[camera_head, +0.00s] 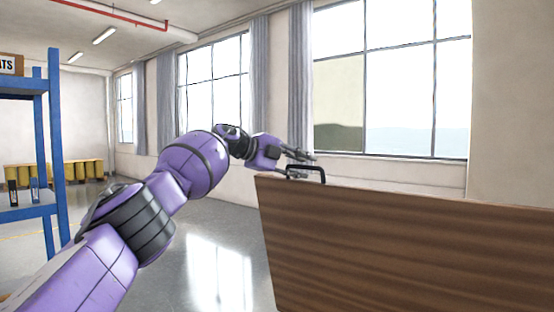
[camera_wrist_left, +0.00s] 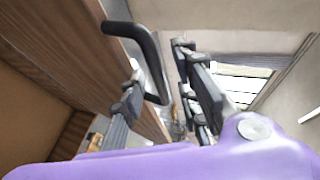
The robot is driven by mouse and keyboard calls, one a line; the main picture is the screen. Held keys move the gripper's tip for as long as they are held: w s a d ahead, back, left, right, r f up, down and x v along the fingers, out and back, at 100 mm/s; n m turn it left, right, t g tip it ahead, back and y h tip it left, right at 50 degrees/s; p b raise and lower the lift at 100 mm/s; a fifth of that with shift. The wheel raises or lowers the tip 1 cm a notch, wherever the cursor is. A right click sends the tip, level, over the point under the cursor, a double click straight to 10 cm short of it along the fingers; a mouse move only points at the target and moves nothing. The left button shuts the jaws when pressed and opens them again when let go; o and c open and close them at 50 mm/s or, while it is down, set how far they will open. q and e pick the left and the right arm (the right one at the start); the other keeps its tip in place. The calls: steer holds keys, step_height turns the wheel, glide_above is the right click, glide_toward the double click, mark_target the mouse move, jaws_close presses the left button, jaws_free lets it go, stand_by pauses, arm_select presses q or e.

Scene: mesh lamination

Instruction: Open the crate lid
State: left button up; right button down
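A large brown wooden panel of the crate (camera_head: 400,250) fills the lower right of the head view. A black bar handle (camera_head: 322,171) stands on its top edge near the left corner. The handle also shows in the wrist view (camera_wrist_left: 150,55), fixed to the wood at the upper left. My left gripper (camera_head: 302,165) is at the handle, with its fingers apart. In the wrist view (camera_wrist_left: 165,100) the handle's bar reaches down between the fingers, close to the left one. I cannot tell whether they touch, or whether the lid is raised. My right gripper is not in view.
A blue shelf rack (camera_head: 55,150) stands at the far left. Yellow containers (camera_head: 80,170) line the back wall behind it. The grey floor (camera_head: 215,260) left of the crate is clear. A wall with windows (camera_head: 395,80) stands behind the crate.

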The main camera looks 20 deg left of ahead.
arm_select(q)
steer(key=v, duration=1)
steer(key=shift+s+a, duration=0.2)
steer(key=shift+s, duration=0.1)
